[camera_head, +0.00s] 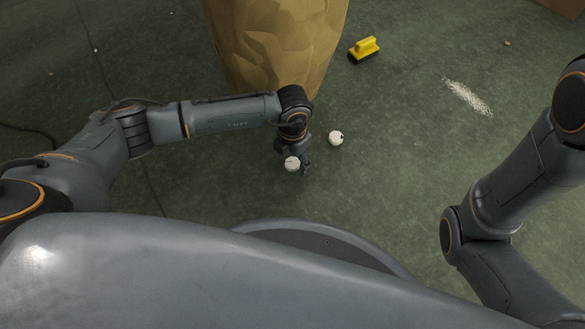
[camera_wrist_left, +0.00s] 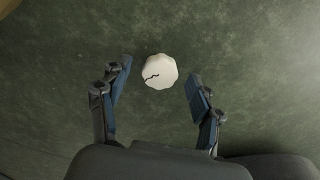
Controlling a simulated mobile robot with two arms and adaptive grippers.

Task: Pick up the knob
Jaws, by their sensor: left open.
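A white, round knob (camera_head: 336,138) with a dark mark lies on the green floor in the head view, just right of my left gripper (camera_head: 293,167). A second white, rounded shape (camera_head: 292,163) shows at the gripper's fingers; I cannot tell whether it is on the floor or between them. In the left wrist view a white knob (camera_wrist_left: 160,71) with a scalloped edge and a dark wavy line lies ahead, between the spread fingers of the open left gripper (camera_wrist_left: 160,77), with gaps on both sides. I cannot tell which white shape this is. My right gripper is out of view.
A large, faceted tan object (camera_head: 275,45) stands on the floor behind my left wrist. A yellow brush-like block (camera_head: 365,48) lies to its right. White specks (camera_head: 467,97) are scattered on the floor at the right. The floor right of the knob is mostly clear.

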